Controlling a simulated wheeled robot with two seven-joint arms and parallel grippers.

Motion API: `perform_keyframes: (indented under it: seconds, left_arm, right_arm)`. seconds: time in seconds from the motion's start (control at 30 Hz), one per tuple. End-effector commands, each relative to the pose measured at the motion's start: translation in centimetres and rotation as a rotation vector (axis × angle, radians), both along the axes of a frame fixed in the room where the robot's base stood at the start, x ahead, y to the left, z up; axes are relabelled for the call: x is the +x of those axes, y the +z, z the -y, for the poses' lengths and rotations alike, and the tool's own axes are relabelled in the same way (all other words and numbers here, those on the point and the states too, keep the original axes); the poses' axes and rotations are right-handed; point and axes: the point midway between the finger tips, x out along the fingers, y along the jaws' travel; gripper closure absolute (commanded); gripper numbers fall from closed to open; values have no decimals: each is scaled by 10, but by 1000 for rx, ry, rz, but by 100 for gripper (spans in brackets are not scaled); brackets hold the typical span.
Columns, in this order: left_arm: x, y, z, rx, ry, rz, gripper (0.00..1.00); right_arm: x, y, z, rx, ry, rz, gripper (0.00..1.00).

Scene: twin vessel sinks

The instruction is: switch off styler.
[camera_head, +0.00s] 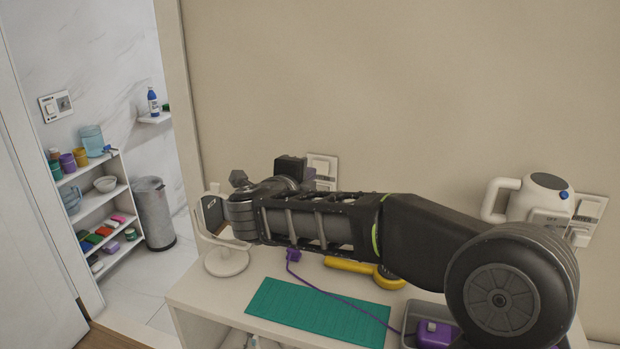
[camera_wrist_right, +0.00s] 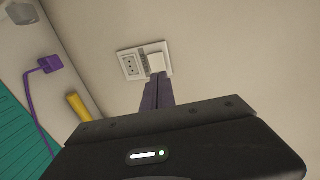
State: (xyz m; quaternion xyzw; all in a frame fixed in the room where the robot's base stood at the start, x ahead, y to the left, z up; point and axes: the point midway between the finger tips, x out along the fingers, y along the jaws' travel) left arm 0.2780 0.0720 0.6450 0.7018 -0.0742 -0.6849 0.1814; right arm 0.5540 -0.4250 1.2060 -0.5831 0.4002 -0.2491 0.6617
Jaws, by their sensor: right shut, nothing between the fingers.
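My right gripper (camera_wrist_right: 158,82) is shut and empty, its dark fingers together and pointing at the wall. In the right wrist view its tips overlap the lower edge of a white switch (camera_wrist_right: 157,62) beside a wall socket (camera_wrist_right: 130,66); I cannot tell whether they touch. In the head view the wall plate (camera_head: 324,162) is partly hidden behind my right wrist. A purple plug (camera_head: 293,255) lies loose on the counter, its cord running to a purple device (camera_head: 434,333) in a grey tray. No styler is clearly identifiable. My left gripper is not in view.
A yellow-handled item (camera_head: 345,265) and a green mat (camera_head: 318,312) lie on the white counter. A round white stand (camera_head: 227,262) is at its left end. A white handled appliance (camera_head: 540,195) is by another wall plate (camera_head: 590,208) at right. Shelves (camera_head: 98,200) and a bin (camera_head: 154,215) stand beyond.

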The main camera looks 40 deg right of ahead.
Motion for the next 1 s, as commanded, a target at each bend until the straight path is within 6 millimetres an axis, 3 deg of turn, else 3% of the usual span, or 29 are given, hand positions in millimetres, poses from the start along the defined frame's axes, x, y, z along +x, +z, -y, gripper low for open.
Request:
perform_keyframes:
  seconds: [0.33, 1.0]
  left_arm:
    - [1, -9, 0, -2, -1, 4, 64]
    - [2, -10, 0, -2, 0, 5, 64]
  right_arm:
    - [-28, 23, -43, 0, 4, 2, 100]
    - [-33, 27, -48, 1, 1, 0, 100]
